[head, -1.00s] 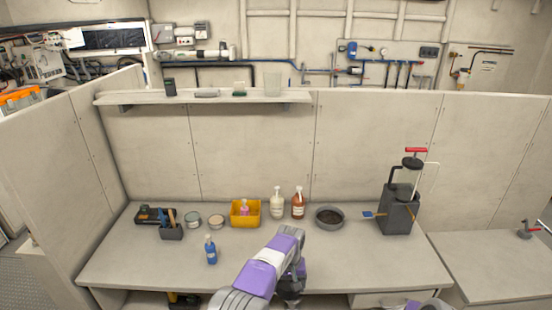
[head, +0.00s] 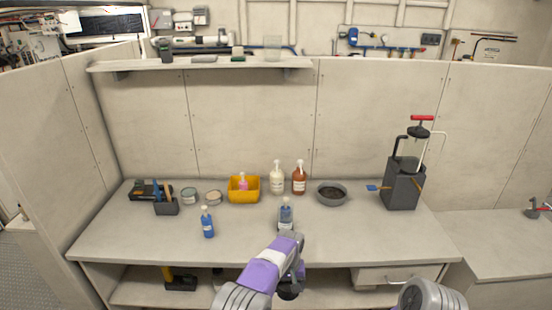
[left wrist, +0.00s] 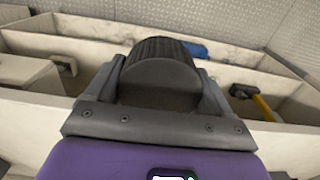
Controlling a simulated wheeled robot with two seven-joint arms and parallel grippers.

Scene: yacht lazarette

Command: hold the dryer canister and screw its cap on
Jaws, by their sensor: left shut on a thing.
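My left gripper (head: 292,279) is in front of the bench's front edge, pointing down. It is shut on a dark, ribbed round cap (head: 288,293), seen below the fingers. In the left wrist view the cap (left wrist: 163,72) fills the gap between the two fingers. A blue-grey canister (head: 286,214) with a pale label stands upright on the bench, just behind my left gripper and apart from the cap. Its lower part is partly hidden by the gripper. My right gripper is out of view; only part of my right arm shows at the bottom right.
Behind stand a yellow bin (head: 244,196), pump bottles (head: 277,182) and a grey bowl (head: 331,194). A blue bottle (head: 208,226) stands left, a dark pump unit (head: 402,185) right. A yellow-handled mallet (head: 180,282) lies on the lower shelf. The bench's right front is clear.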

